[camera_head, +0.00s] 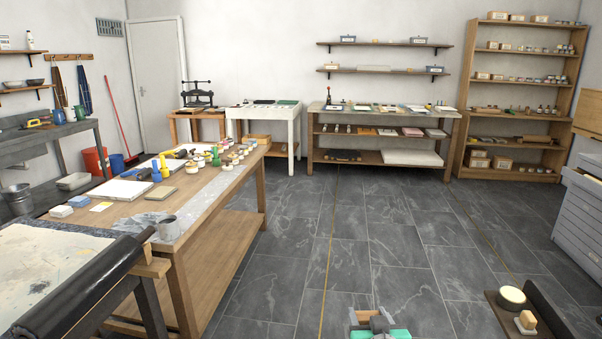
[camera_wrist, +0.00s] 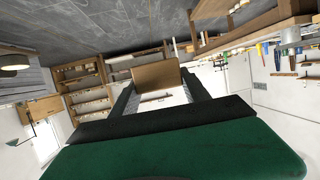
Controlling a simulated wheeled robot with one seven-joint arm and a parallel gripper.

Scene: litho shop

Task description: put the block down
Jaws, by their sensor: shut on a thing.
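My gripper (camera_wrist: 160,92) is shut on a plain brown block (camera_wrist: 158,77), which sits between the two fingers in the wrist view. The block's face toward the camera is flat and tan. In the head view my gripper (camera_head: 378,322) shows at the bottom edge, green and grey, over the floor. A brown part of the block (camera_head: 358,317) shows there beside the fingers; the rest is hidden or cut off. No surface touches the block in the wrist view.
A long wooden worktable (camera_head: 222,205) with jars, tools and pads stands at left. A press bed with a black roller (camera_head: 85,285) is nearer. A dark tray (camera_head: 499,302) with a round pot and small block is at lower right. Grey tiled floor (camera_head: 385,235) is clear between.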

